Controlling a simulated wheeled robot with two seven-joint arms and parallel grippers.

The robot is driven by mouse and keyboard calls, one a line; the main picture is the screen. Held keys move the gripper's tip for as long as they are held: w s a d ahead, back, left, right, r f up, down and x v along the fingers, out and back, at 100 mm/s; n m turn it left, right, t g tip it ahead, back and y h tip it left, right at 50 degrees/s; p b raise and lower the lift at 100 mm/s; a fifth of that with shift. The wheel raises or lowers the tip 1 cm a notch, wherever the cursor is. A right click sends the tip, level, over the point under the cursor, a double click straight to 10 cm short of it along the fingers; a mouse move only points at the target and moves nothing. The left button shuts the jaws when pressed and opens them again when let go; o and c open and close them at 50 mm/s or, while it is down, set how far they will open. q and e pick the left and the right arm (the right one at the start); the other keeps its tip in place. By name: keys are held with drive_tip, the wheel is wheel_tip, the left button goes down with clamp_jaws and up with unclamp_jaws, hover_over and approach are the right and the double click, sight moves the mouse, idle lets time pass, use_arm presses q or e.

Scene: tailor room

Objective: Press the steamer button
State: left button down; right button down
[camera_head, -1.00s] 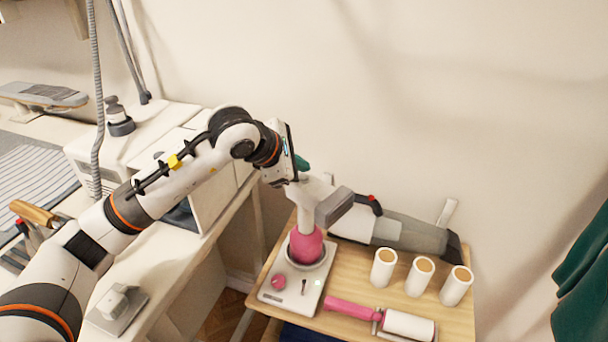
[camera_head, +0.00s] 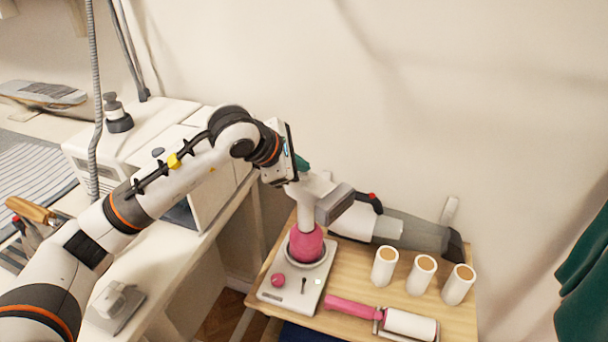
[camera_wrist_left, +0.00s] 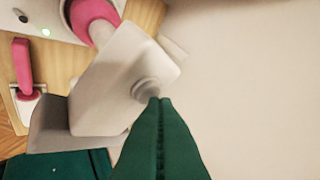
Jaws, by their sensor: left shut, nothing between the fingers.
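The steamer (camera_head: 307,244) has a pink lower body and a white neck and head with a grey front. It stands upright in a white base on a wooden table. In the left wrist view, a round grey button (camera_wrist_left: 147,88) sits on the white steamer head (camera_wrist_left: 118,82). My left gripper (camera_head: 301,162) is shut and empty beside the steamer's head. Its green fingertips (camera_wrist_left: 156,101) lie against or just in front of the button's edge; I cannot tell whether they touch it. The right gripper is out of view.
The white base (camera_head: 268,295) carries a pink knob, a small lever and a lit spot. A pink-handled lint roller (camera_head: 410,325), several white rolls (camera_head: 421,275) and a grey-white appliance (camera_head: 420,234) share the table. A wall stands behind; green cloth (camera_head: 585,275) hangs right.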

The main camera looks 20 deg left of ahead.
use_arm(q)
drive_tip(key=shift+f, duration=0.2)
idle(0.6)
drive_tip(key=shift+r, duration=0.65)
wheel_tip(320, 180, up, 6)
drive_tip(key=p, duration=0.2)
drive_tip(key=shift+p, duration=0.4)
idle(0.3)
